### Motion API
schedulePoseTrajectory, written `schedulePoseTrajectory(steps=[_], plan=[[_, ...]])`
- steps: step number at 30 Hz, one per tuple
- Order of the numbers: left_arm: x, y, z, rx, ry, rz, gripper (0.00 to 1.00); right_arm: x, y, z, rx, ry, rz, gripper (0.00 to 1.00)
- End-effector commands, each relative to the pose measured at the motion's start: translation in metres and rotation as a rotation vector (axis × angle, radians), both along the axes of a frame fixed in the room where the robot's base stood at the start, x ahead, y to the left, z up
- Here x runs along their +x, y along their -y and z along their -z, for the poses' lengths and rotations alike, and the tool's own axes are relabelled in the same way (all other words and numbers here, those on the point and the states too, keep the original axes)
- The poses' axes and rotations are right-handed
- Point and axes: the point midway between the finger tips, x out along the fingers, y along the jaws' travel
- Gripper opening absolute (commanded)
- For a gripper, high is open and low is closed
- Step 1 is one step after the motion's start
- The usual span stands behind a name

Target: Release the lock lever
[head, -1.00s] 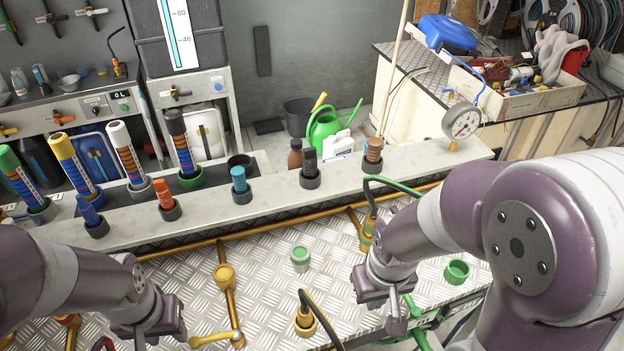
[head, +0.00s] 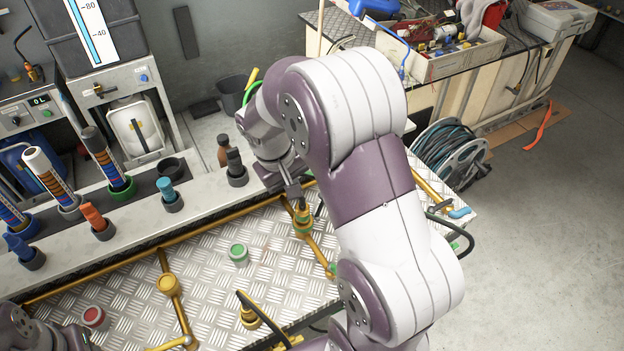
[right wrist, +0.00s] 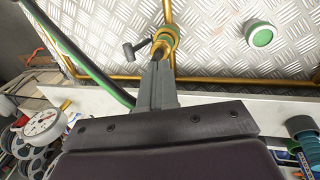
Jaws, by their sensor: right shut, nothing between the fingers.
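A small dark grey lever-like piece (right wrist: 131,50) stands out beside a brass coupling with a green ring (right wrist: 166,40) in the right wrist view; I cannot be sure it is the lock lever. The coupling also shows in the head view (head: 303,221), on a brass pipe at the bench's far side. My right gripper (head: 292,190) is shut and empty, its fingertips (right wrist: 158,66) close to the coupling; contact cannot be told. My left gripper (head: 75,340) is partly cut off at the lower left of the head view, so its jaws cannot be read.
A green-topped cap (head: 238,254) and a red-topped cap (head: 95,317) sit on the tread plate (head: 205,270). A second brass fitting with a dark hose (head: 249,317) stands nearer. A ledge with several coloured handles runs behind. A hose reel (head: 463,162) stands right, beside open floor.

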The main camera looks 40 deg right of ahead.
Motion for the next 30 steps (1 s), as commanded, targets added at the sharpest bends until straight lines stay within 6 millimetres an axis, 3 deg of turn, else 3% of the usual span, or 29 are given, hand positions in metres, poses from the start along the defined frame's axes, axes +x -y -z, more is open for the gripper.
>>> schedulePoseTrajectory(steps=[1, 4, 15, 30], plan=[[0.000, 0.000, -0.013, 0.000, -0.001, 0.000, 0.41, 0.006, 0.012, -0.013, -0.028, -0.009, 0.019, 0.00], [0.000, 0.000, -0.015, 0.000, -0.001, 0.000, 0.41, 0.013, 0.026, -0.018, -0.067, -0.018, 0.040, 0.00], [0.000, 0.000, -0.013, 0.000, -0.001, 0.000, 0.41, 0.015, 0.029, -0.013, -0.072, -0.017, 0.042, 0.00], [0.000, 0.000, -0.029, 0.000, -0.001, 0.000, 0.41, 0.011, 0.054, 0.065, -0.071, -0.018, 0.042, 0.00]])
